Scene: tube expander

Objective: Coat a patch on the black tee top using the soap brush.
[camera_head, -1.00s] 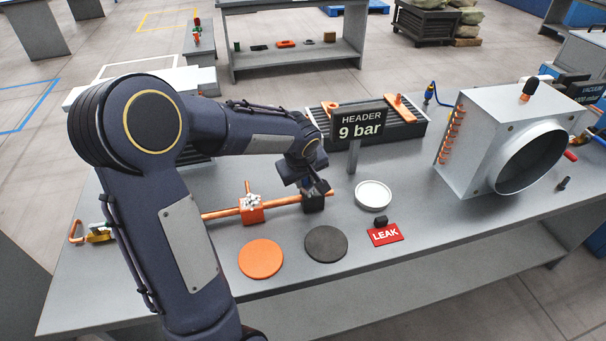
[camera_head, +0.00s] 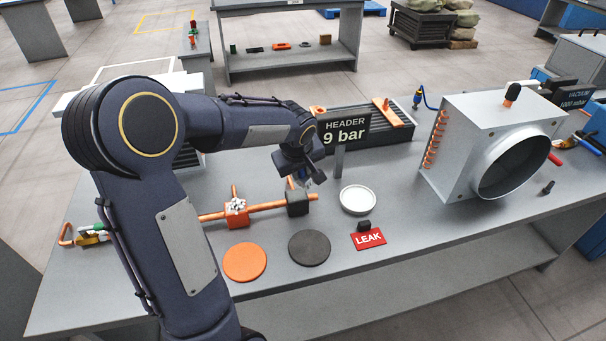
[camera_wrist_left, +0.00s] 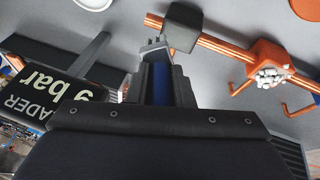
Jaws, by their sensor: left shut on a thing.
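The black tee (camera_head: 297,203) sits on a copper pipe on the table, and no white patch shows on it. It also shows in the left wrist view (camera_wrist_left: 181,27). The orange tee (camera_head: 236,206) to its left carries white foam on top; it also shows in the left wrist view (camera_wrist_left: 268,62). My left gripper (camera_head: 305,181) is above and just behind the black tee, shut on the soap brush. The brush's blue part (camera_wrist_left: 159,86) shows between the fingers, its tip end pointing toward the black tee. I cannot tell whether it touches. My right gripper is not in view.
The "HEADER 9 bar" sign (camera_head: 346,130) stands close to the right of my left gripper. A white dish (camera_head: 358,200), a red LEAK tag (camera_head: 370,240), an orange disc (camera_head: 244,262) and a dark disc (camera_head: 309,248) lie in front. A large duct box (camera_head: 467,140) stands to the right.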

